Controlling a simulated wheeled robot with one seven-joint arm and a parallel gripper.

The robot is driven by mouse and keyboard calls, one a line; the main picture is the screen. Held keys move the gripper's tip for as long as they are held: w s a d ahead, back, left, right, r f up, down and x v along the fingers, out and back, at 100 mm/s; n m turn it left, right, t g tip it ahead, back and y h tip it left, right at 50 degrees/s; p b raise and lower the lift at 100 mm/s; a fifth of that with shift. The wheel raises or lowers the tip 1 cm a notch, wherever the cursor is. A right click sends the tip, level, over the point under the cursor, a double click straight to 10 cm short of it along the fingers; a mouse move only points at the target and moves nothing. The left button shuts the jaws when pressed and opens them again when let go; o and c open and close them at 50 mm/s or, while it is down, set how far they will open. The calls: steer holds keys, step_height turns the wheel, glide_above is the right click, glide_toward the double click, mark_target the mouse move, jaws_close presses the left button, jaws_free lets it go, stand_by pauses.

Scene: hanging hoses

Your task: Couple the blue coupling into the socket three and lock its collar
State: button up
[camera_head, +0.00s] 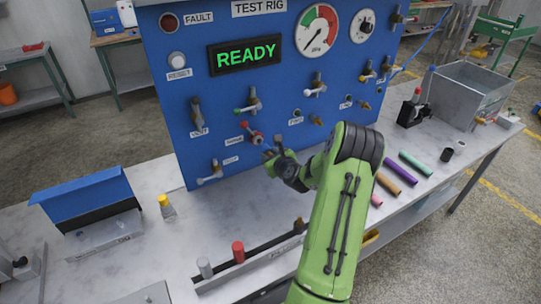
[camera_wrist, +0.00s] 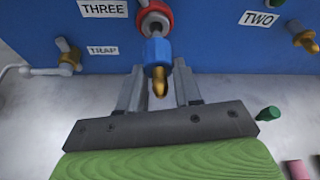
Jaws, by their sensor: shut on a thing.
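The blue coupling (camera_wrist: 157,52) is between the two fingers of my gripper (camera_wrist: 158,70), which is shut on it in the wrist view. Its brass end (camera_wrist: 160,83) points toward my wrist. In the head view my gripper (camera_head: 272,158) is at the lower part of the blue panel, and the coupling is not clear there.
The blue panel (camera_head: 225,100) carries several valves and fittings, a gauge (camera_head: 317,30) and a READY display (camera_head: 245,54). Loose coloured cylinders lie right.

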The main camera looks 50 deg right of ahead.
mark_target(268, 151)
steer(key=shift+w+d+r+p, duration=0.1)
steer(key=shift+w+d+p, duration=0.15)
steer(key=shift+w+p, duration=0.6)
steer(key=shift+w+d+p, duration=0.25)
steer(key=shift+w+p, duration=0.45)
steer(key=shift+w, duration=0.1)
stand_by(2.8)
steer(key=o, duration=1.2)
steer(key=shift+w, duration=0.1)
steer(key=b+v, duration=0.1)
steer(key=v, duration=1.4)
steer(key=shift+s+a, duration=0.1)
steer(key=shift+s, duration=0.3)
